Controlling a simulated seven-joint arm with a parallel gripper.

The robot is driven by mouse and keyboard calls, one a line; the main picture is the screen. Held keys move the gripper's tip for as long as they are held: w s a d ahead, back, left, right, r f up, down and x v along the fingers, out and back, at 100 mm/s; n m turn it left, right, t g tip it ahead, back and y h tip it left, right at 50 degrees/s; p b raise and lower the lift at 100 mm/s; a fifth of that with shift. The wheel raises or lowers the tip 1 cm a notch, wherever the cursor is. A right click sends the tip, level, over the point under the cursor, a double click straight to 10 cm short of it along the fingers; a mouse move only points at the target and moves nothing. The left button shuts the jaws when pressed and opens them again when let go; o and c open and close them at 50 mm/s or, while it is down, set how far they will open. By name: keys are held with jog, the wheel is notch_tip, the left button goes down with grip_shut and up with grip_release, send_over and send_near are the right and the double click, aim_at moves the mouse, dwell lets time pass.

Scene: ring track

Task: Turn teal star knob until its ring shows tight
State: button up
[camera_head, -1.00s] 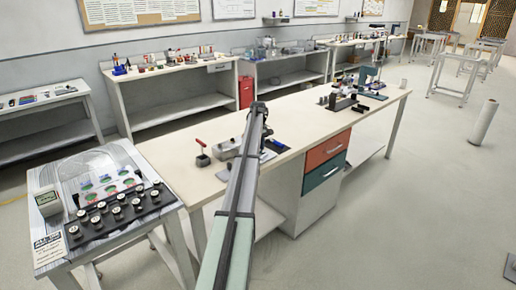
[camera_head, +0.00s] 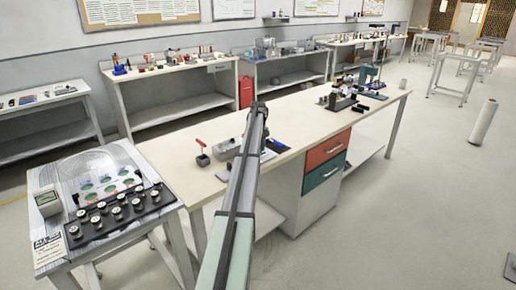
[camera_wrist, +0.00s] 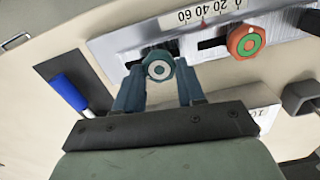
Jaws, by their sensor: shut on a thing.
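In the wrist view, the teal star knob (camera_wrist: 159,66) sits on a grey metal plate (camera_wrist: 110,45). Its face shows a pale ring around a grey centre. My gripper (camera_wrist: 160,78) has its two blue-grey fingers on either side of the knob, shut on it. The fingers hide the knob's lower sides. In the head view, my arm reaches over the long bench, and the arm hides the gripper and the knob.
An orange-red knob with a green ring (camera_wrist: 246,41) is right of the teal knob, below a number scale (camera_wrist: 207,14). A blue-handled tool (camera_wrist: 70,94) lies at left. A dark grey block (camera_wrist: 302,97) stands at right. The head view shows a red-handled item (camera_head: 202,152) on the bench.

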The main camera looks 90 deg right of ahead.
jog(key=m, duration=0.5)
jog(key=shift+s+d+r+m, duration=0.1)
jog(key=shift+m, duration=0.2)
jog(key=m, duration=0.5)
jog(key=shift+s+m, duration=0.1)
jog(key=shift+m, duration=0.2)
jog(key=m, duration=0.5)
jog(key=shift+s, duration=0.1)
jog(key=m, duration=0.5)
jog(key=shift+r+m, duration=0.1)
jog(key=shift+m, duration=0.3)
jog(key=o, duration=1.1)
jog(key=shift+c, duration=0.2)
notch_tip(320, 180, up, 14)
jog(key=shift+f, duration=0.2)
